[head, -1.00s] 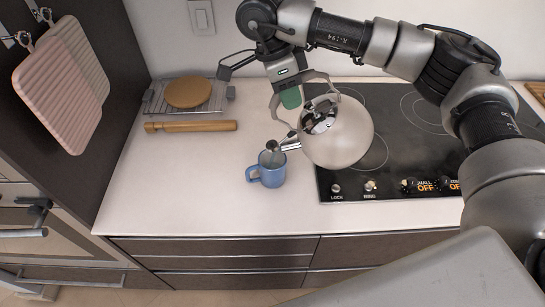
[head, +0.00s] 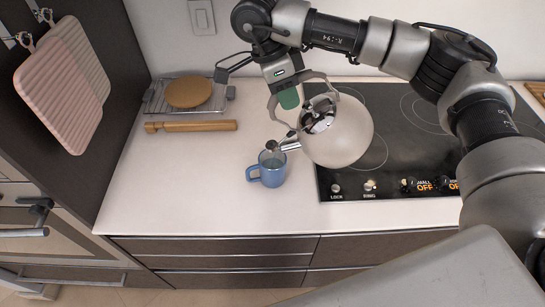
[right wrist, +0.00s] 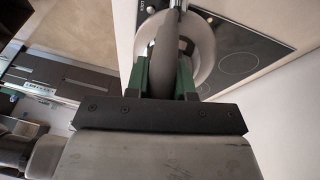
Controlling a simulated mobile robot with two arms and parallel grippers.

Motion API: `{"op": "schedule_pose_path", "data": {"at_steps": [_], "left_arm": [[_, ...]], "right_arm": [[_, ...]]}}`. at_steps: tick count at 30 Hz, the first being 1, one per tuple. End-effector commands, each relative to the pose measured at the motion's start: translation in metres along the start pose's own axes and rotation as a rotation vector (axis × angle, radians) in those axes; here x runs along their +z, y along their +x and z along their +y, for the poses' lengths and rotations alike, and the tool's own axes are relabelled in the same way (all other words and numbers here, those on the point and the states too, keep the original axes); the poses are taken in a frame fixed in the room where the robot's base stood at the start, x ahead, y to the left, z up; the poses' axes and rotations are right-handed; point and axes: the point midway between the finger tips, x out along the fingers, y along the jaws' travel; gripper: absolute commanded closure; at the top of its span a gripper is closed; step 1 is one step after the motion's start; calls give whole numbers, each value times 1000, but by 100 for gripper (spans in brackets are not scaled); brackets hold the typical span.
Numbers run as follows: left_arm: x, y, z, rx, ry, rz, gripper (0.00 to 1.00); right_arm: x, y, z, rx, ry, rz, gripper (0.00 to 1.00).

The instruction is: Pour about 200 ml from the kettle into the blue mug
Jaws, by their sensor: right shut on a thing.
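The pale, round kettle (head: 345,138) is held in the air, tilted with its spout (head: 288,146) pointing left. The spout tip is just above the blue mug (head: 271,174), over its opening. The mug stands upright on the white counter, its handle to the left; something greyish shows inside, but I cannot tell the level. My right gripper (head: 289,98) is shut on the kettle's handle. In the right wrist view, the green fingers (right wrist: 164,80) clasp the handle, with the kettle body (right wrist: 203,48) beyond. My left gripper is not in view.
A black cooktop (head: 390,185) lies under and right of the kettle. A wooden rolling pin (head: 190,126) and a rack with a round wooden board (head: 188,93) are at the back left. The counter (head: 175,195) left of the mug is clear.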

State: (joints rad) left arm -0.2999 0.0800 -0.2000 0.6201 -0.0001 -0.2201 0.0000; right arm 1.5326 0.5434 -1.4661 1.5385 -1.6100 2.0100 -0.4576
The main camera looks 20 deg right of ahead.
Motion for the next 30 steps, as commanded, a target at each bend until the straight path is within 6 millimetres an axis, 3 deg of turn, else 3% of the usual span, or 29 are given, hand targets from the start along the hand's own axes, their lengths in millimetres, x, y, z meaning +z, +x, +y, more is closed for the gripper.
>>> {"op": "schedule_pose_path", "data": {"at_steps": [30], "left_arm": [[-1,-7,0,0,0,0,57]], "right_arm": [[4,-4,0,-5,8,36,100]]}}
